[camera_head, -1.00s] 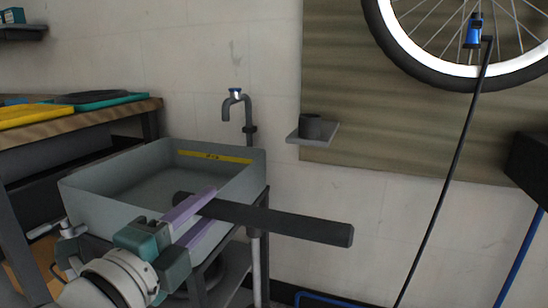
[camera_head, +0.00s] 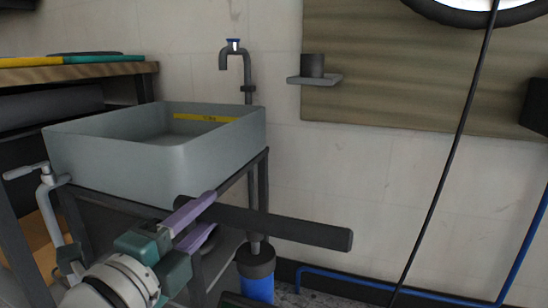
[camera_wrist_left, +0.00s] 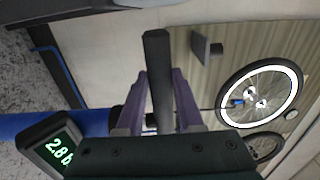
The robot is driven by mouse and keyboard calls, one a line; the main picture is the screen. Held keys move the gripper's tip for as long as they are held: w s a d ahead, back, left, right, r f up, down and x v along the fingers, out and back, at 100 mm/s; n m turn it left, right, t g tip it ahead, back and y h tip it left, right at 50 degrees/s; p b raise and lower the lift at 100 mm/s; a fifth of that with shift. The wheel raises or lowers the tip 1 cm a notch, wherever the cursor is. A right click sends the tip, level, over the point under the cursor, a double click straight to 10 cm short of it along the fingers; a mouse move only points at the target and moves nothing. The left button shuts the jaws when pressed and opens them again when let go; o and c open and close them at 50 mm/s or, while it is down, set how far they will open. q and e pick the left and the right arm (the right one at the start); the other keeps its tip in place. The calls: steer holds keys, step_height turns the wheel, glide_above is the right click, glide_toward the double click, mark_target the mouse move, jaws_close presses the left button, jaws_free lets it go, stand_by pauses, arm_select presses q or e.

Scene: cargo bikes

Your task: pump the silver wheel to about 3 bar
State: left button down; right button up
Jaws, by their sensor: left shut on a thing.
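My left gripper (camera_head: 200,218) has its purple fingers shut on the long dark pump handle (camera_head: 290,228), which sticks out to the right. The fingers and the handle (camera_wrist_left: 158,70) also show in the left wrist view. The pump's blue barrel with a dark collar (camera_head: 258,286) stands below the handle. Its display (camera_wrist_left: 60,148) reads about 2.8 b in green. My right gripper is out of view.
A grey sink (camera_head: 190,160) on a dark stand is behind my left gripper, with a tap (camera_head: 236,62) above. A clamp arm (camera_head: 45,185) is at the left. The black hose (camera_head: 450,160) hangs at the right.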

arm_select(q)
step_height(320, 180, up, 16)
steer(key=p, duration=1.6)
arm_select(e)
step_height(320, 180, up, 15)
arm_select(q)
step_height(320, 180, down, 17)
steer(key=b, duration=1.5)
steer(key=shift+r, duration=0.15)
steer(key=c, duration=1)
jaws_free()
steer(key=shift+a+f+b, duration=0.1)
steer(key=shift+f+b, duration=0.1)
steer(key=shift+b, duration=0.15)
steer(key=shift+o, duration=0.7)
steer(key=shift+r+p, duration=0.3)
steer(key=o, duration=0.7)
steer(key=shift+r, duration=0.25)
steer(key=shift+c, duration=0.2)
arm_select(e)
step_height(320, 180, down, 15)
